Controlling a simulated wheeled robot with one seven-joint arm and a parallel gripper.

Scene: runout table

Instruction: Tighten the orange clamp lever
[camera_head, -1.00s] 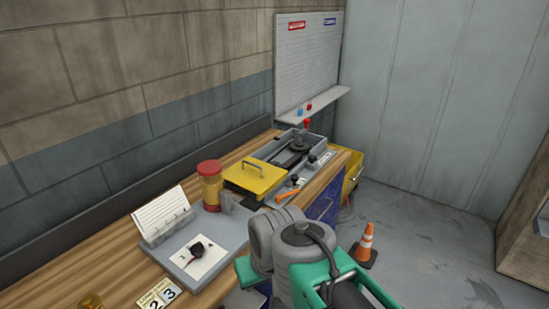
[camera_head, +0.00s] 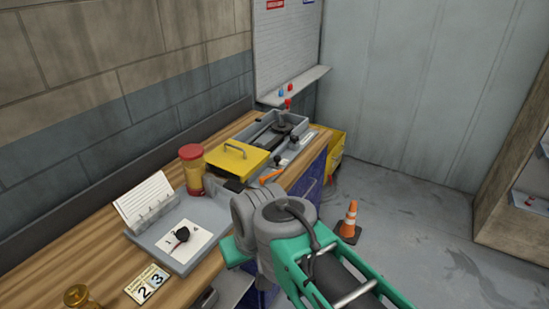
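The orange clamp lever (camera_head: 271,175) shows as a small orange bar at the front edge of the bench, beside the grey fixture tray (camera_head: 304,122) and the yellow lidded box (camera_head: 236,160). Its near end lies close to the outline of my grey and green arm, which fills the lower middle of the view. The lever's clamp body and exact angle are too small to make out. My gripper does not show; only links of my arm are in view. I cannot tell whether anything touches the lever.

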